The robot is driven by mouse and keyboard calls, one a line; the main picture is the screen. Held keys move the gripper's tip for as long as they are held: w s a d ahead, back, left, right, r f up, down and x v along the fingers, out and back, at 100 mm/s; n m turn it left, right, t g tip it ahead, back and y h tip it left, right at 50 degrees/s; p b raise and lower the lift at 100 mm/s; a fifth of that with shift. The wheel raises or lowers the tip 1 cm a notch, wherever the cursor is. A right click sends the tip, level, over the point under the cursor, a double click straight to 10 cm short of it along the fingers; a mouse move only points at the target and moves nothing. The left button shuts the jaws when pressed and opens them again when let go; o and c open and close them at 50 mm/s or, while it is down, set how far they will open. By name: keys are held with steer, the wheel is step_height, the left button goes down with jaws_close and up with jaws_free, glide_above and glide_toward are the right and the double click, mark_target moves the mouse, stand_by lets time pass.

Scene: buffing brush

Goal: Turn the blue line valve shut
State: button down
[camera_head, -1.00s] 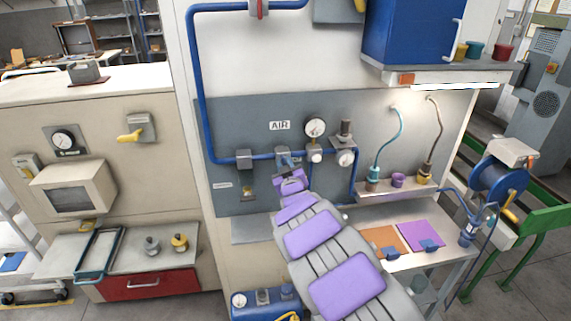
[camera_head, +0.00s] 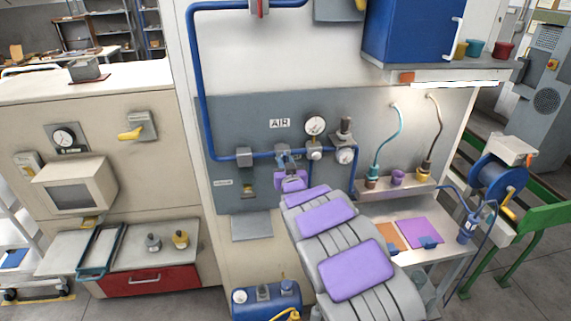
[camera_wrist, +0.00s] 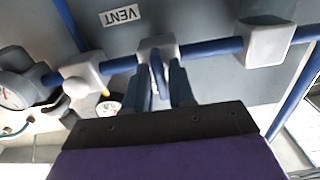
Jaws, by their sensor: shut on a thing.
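The blue air line (camera_head: 225,158) runs level across the grey panel under the AIR label. Its valve (camera_head: 283,151) sits mid-line; in the wrist view the grey valve body (camera_wrist: 157,47) is on the blue pipe. A blue lever (camera_wrist: 159,75) points from the body towards my gripper, across the pipe's line. My gripper (camera_wrist: 165,85) is shut on this lever, with one dark finger on each side. In the head view my purple-covered wrist is just below the valve and hides part of the lever and fingertips.
A round gauge (camera_head: 316,126) and a regulator (camera_head: 345,135) are close to the right of the valve. A pipe bracket (camera_head: 244,157) is to the left. A blue tank (camera_head: 265,302) stands below.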

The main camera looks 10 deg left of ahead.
steer(key=shift+f, duration=0.2)
steer(key=c, duration=1.2)
jaws_free()
steer(key=shift+a, duration=0.1)
steer(key=shift+r, duration=0.1)
steer(key=shift+s, duration=0.1)
steer(key=v, duration=1.7)
